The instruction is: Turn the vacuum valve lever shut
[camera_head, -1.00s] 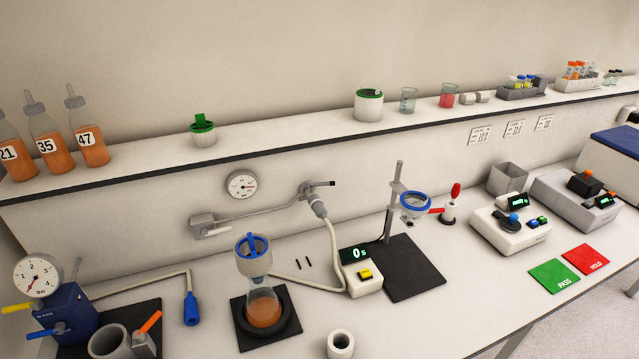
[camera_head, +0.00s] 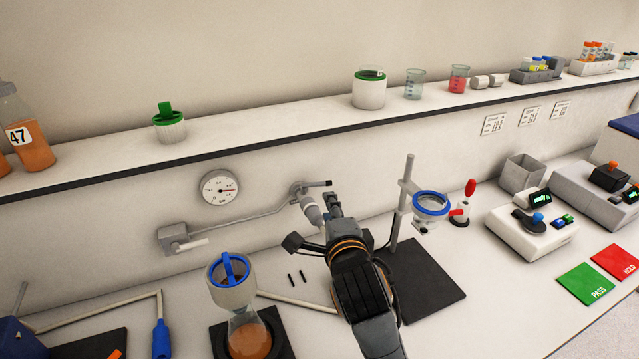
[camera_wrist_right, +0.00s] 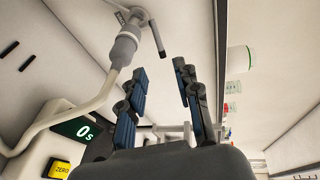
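The vacuum valve (camera_head: 298,190) is a grey fitting on the wall below the shelf, with a short dark-tipped lever (camera_head: 320,184) sticking out to the right. A grey hose connector (camera_head: 311,210) hangs under it. In the right wrist view the lever (camera_wrist_right: 157,38) shows as a dark bar just beyond the fingertips, beside the hose connector (camera_wrist_right: 125,46). My right gripper (camera_head: 330,202) is just below the lever, apart from it as far as I can tell. Its fingers (camera_wrist_right: 161,70) are open with nothing between them. My left gripper is out of view.
A round gauge (camera_head: 220,188) and a grey wall box (camera_head: 174,237) sit left of the valve. A stand (camera_head: 402,205) with a blue ring (camera_head: 431,203) is close on the right. The shelf edge (camera_head: 250,151) runs above. A flask (camera_head: 247,338) with a funnel stands lower left.

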